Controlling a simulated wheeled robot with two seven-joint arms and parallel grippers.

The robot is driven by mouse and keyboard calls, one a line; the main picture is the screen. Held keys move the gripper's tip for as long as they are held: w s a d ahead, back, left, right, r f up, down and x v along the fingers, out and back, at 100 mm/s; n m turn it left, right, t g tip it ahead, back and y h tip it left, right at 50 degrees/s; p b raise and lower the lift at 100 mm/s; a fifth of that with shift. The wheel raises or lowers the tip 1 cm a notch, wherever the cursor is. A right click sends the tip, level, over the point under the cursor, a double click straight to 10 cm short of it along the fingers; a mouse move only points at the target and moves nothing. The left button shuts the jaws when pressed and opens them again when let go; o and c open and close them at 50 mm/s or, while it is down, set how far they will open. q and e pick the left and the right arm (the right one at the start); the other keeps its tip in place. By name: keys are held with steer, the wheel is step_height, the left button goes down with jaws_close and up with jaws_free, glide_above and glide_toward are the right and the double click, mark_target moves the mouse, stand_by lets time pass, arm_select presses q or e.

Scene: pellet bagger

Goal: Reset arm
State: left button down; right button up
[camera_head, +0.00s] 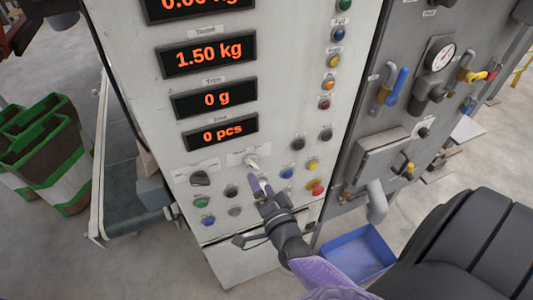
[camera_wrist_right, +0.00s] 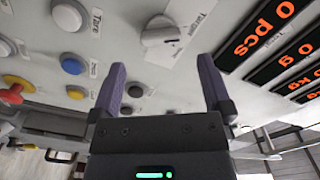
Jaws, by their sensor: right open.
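My right gripper (camera_head: 261,187) is in front of the lower part of a white control panel (camera_head: 225,165). It is open, with nothing between its two purple fingers, which also show in the right wrist view (camera_wrist_right: 161,88). Just beyond the fingertips is a white rotary knob (camera_head: 252,161). In the right wrist view the knob (camera_wrist_right: 160,32) lies ahead of the gap between the fingers, apart from them. The displays read 1.50 kg (camera_head: 206,54), 0 g (camera_head: 213,99) and 0 pcs (camera_head: 220,132); the top one is cut off. My left gripper is not in view.
Coloured buttons surround the gripper, including a blue (camera_head: 286,173), a yellow (camera_head: 313,165) and a red one (camera_head: 317,189). A dark knob (camera_head: 200,178) is left.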

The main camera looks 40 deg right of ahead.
steer(key=v, duration=0.4)
steer(key=shift+s, duration=0.2)
steer(key=s+a+f+n+g+y+b, duration=0.2)
steer(key=s+f+n+g+b, duration=0.15)
steer(key=f, duration=0.75)
steer(key=s+a+f+n+g+y+b, duration=0.1)
steer(key=s+a+f+n+g+b, duration=0.2)
steer(key=f, duration=0.7)
steer(key=s+f+n+g+y+b, duration=0.25)
steer(key=s+f+n+b, duration=0.2)
steer(key=f, duration=0.65)
steer(key=s+f+n+g+b, duration=0.3)
steer(key=s+f, duration=0.3)
steer(key=s, duration=0.3)
steer(key=s+f+n+g+h+b, duration=0.1)
steer(key=s+f+n+g+b, duration=0.2)
steer(key=s+f, duration=0.3)
steer(key=s+d+g, duration=0.1)
steer(key=s, duration=0.1)
steer(key=shift+s+f+g, duration=0.35)
steer(key=shift+s+g, duration=0.05)
